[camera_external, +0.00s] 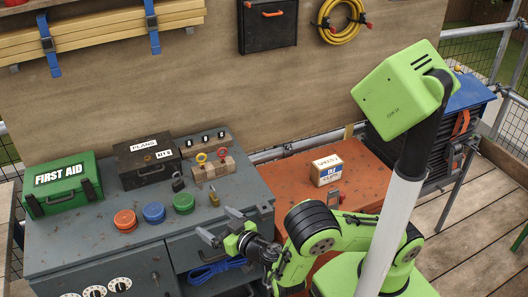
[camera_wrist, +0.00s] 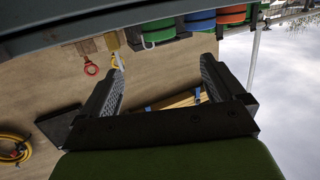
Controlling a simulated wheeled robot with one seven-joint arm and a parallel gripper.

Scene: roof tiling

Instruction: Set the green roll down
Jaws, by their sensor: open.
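The green roll (camera_external: 184,203) lies flat on the grey workbench (camera_external: 85,244), at the right end of a row with the blue roll (camera_external: 154,212) and the orange roll (camera_external: 125,220). My gripper (camera_external: 218,225) is open and empty, to the right of and nearer than the green roll, apart from it. In the upside-down wrist view, the green roll (camera_wrist: 158,32) shows beyond the gap between my spread fingers (camera_wrist: 160,75). Nothing is between the fingers.
Behind the rolls stand a green first aid box (camera_external: 62,184), a black plans box (camera_external: 148,160) and a wooden block with hooks (camera_external: 208,170). A blue cord (camera_external: 215,268) lies in the open space below the bench top. A labelled box (camera_external: 326,171) stands on the orange surface.

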